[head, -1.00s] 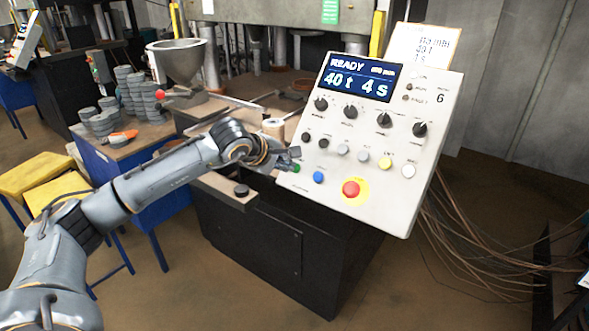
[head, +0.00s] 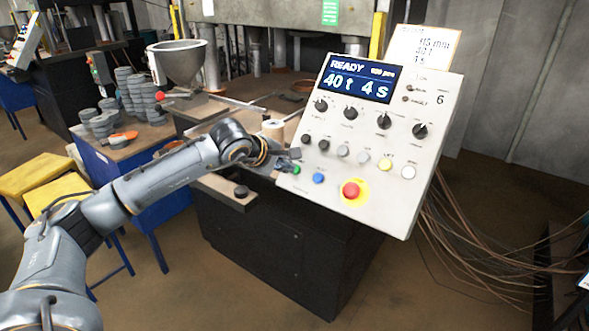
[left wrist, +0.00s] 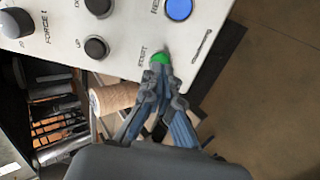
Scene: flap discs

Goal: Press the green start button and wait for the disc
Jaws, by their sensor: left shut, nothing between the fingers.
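The green start button (head: 296,170) is at the lower left corner of the white control panel (head: 330,195). In the left wrist view the green button (left wrist: 161,57) shows just beyond my fingertips, partly covered by them. My left gripper (head: 287,163) is shut and empty, with its tips at the button. I cannot tell whether they touch or press it. The panel's display (head: 357,78) reads READY, 40 t and 4 s. My right gripper is not in view.
A blue button (head: 318,178) and a red stop button (head: 351,190) on yellow sit right of the green one. Black knobs (head: 350,113) are above. A cardboard-coloured roll (left wrist: 112,97) stands beside the panel. Brown cables (head: 470,230) hang at the right.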

